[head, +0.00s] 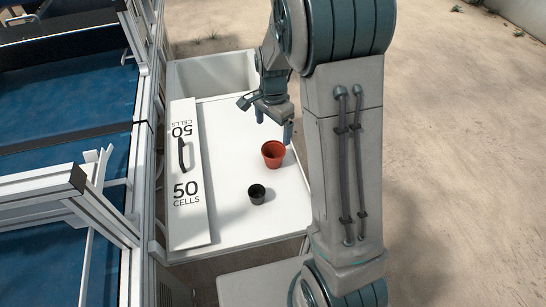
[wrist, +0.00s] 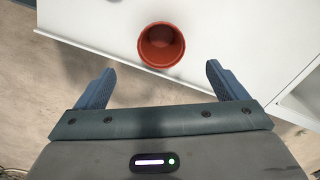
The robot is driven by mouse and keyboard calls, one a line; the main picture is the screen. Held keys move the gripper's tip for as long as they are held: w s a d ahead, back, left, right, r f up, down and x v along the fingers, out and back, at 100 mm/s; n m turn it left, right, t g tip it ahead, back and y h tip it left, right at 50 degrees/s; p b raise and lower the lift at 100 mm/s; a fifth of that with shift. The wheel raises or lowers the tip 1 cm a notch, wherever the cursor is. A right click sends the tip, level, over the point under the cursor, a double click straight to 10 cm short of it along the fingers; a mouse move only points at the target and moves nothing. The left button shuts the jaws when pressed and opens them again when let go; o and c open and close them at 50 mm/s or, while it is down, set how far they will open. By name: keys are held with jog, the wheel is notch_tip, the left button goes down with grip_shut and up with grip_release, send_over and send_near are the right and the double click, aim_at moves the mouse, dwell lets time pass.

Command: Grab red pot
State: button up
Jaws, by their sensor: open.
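The red pot (head: 273,154) stands upright on the white table, near its right edge in the head view. In the wrist view the red pot (wrist: 161,46) shows its open, empty mouth, beyond the fingertips and roughly centred between them. My gripper (head: 274,121) is open and empty, above the table and just behind the pot in the head view. Its two blue fingers also show in the wrist view (wrist: 160,80), spread apart on either side. They do not touch the pot.
A small black pot (head: 257,194) stands in front of the red pot on the white table (head: 233,226). A white panel marked "50 CELLS" (head: 186,225) with a black handle lies along the left side. A blue conveyor (head: 60,170) with metal framing is farther left.

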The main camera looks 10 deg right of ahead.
aim_at(274, 157)
jog(key=f, duration=1.4)
jog(key=shift+w+d+f, duration=0.15)
jog(key=shift+w+f, duration=0.05)
jog(key=c, duration=1)
